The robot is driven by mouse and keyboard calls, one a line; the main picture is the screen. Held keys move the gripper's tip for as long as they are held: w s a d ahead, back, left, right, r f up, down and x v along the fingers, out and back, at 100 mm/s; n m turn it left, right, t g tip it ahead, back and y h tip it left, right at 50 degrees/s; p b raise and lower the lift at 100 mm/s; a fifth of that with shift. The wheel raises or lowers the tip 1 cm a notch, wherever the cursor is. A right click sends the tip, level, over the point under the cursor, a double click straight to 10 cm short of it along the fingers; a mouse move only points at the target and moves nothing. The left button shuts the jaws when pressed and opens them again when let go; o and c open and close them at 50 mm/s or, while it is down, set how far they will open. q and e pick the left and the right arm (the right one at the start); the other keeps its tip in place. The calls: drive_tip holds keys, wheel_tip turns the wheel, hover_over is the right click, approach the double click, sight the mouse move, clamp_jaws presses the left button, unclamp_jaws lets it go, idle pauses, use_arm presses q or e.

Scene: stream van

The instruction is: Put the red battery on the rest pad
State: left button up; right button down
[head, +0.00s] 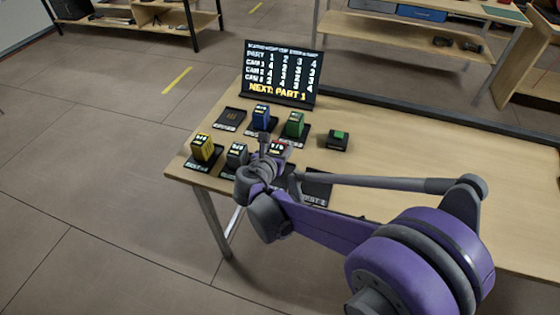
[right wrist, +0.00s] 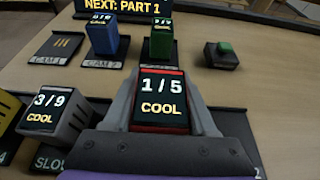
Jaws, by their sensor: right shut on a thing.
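The red battery (right wrist: 160,100) shows a screen reading 1/5 COOL with a red edge on top. It also shows in the head view (head: 277,146), partly hidden by my right arm. My right gripper (right wrist: 163,115) is shut on it, with one finger on each side; in the head view the gripper (head: 268,146) is over the near left part of the table. A dark pad (head: 318,188) with a label that seems to read REST lies right of the gripper, partly covered by my arm. A dark pad also shows right of the gripper in the wrist view (right wrist: 240,128). My left gripper is out of view.
A blue battery (head: 261,116), a green battery (head: 295,124), a yellow battery (head: 202,147) and a grey battery (head: 236,155) stand on dark pads. One back pad (head: 230,118) is empty. A green button box (head: 338,138) and a sign (head: 283,75) stand behind. The table's right side is clear.

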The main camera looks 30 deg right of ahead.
drive_tip(key=shift+s+f+b, duration=0.1)
drive_tip(key=shift+f+b, duration=0.25)
drive_tip(key=shift+f, duration=1.65)
drive_tip(key=shift+f, duration=0.1)
drive_tip(key=shift+c, duration=1)
unclamp_jaws()
